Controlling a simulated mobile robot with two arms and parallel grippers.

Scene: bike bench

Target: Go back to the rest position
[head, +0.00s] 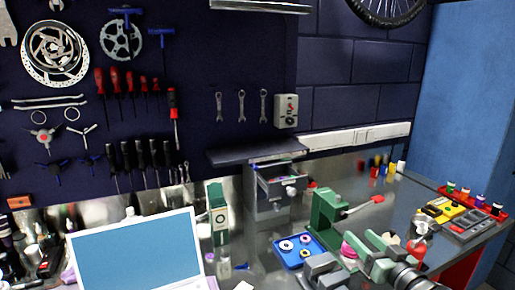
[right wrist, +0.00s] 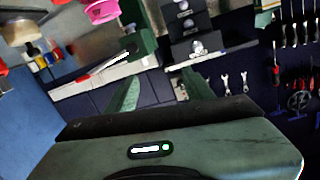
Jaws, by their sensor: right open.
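My right gripper (head: 369,246) shows at the lower right of the head view, over the bench. In the right wrist view its two green fingers (right wrist: 158,80) stand apart with nothing held between them. A pink ring-shaped thing (head: 348,246) lies close by the gripper in the head view and is partly covered. It also shows at the top of the right wrist view (right wrist: 102,11). My left gripper cannot be made out in either view.
A green press-like tool (head: 325,212) with a red-tipped lever stands beside my right gripper. A blue tray (head: 290,262) holds several rings. A laptop (head: 140,252), a drawer cabinet (head: 267,205) and a red tray (head: 463,195) with bottles share the bench. Tools hang behind.

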